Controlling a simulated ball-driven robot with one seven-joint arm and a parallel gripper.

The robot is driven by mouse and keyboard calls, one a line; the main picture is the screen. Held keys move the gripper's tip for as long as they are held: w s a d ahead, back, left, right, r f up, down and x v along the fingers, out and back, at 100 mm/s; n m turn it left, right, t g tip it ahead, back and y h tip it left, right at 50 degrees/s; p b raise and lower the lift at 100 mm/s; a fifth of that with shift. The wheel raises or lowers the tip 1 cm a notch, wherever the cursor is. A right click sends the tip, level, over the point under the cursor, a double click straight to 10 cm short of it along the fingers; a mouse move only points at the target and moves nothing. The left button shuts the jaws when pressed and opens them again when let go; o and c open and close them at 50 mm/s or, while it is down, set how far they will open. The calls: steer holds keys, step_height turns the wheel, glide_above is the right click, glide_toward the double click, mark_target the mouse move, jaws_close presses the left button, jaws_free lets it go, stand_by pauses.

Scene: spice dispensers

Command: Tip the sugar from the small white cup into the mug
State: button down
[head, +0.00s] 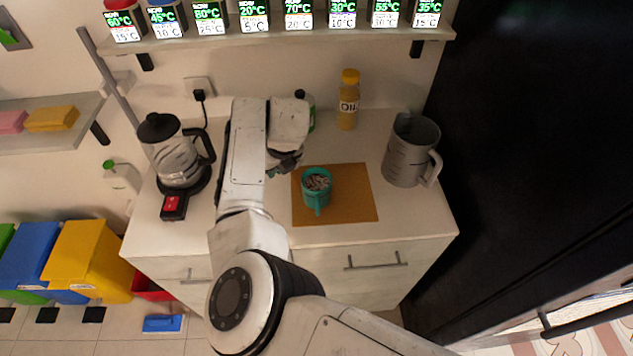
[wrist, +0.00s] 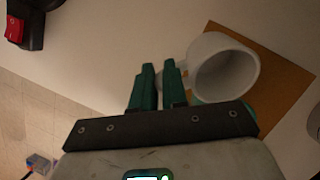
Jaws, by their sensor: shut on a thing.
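The teal mug (head: 308,196) stands upright on the brown mat (head: 350,205), with brown and whitish contents showing inside. In the wrist view, the small white cup (wrist: 240,60) lies just right of my gripper's green fingertips (wrist: 158,68). Its open mouth faces the camera and its inside looks pale; I cannot make out sugar. The fingers are shut on the cup at its left side, apparently at the handle. In the head view my gripper (head: 285,165) is just left of the mug, and my arm hides the white cup. A sliver of teal shows below the cup in the wrist view.
A kettle (head: 178,160) on a base with a red switch stands at the left. An oil bottle (head: 348,100) and a dark-capped bottle (head: 310,112) stand at the back. The front right counter is clear.

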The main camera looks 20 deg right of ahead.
steer(key=shift+w+a+f+g+h+b, duration=0.3)
steer(key=shift+w+g+b, duration=0.3)
steer(key=shift+b, duration=1.05)
steer(key=shift+w+a+f+g+h+b, duration=0.25)
steer(key=shift+w+g+b, duration=0.3)
steer(key=shift+b, duration=1.1)
steer(key=b, duration=0.2)
steer(key=shift+w+a+f+g+b, duration=0.1)
steer(key=shift+w+g+b, duration=0.05)
steer(key=shift+g+b, duration=0.2)
steer(key=shift+b, duration=0.3)
steer(key=shift+w+r+g+h+b, duration=0.2)
steer(key=shift+g+h+b, duration=0.1)
steer(key=shift+b, duration=0.35)
step_height(320, 180, up, 5)
steer(key=p, duration=0.3)
steer(key=shift+s, duration=0.1)
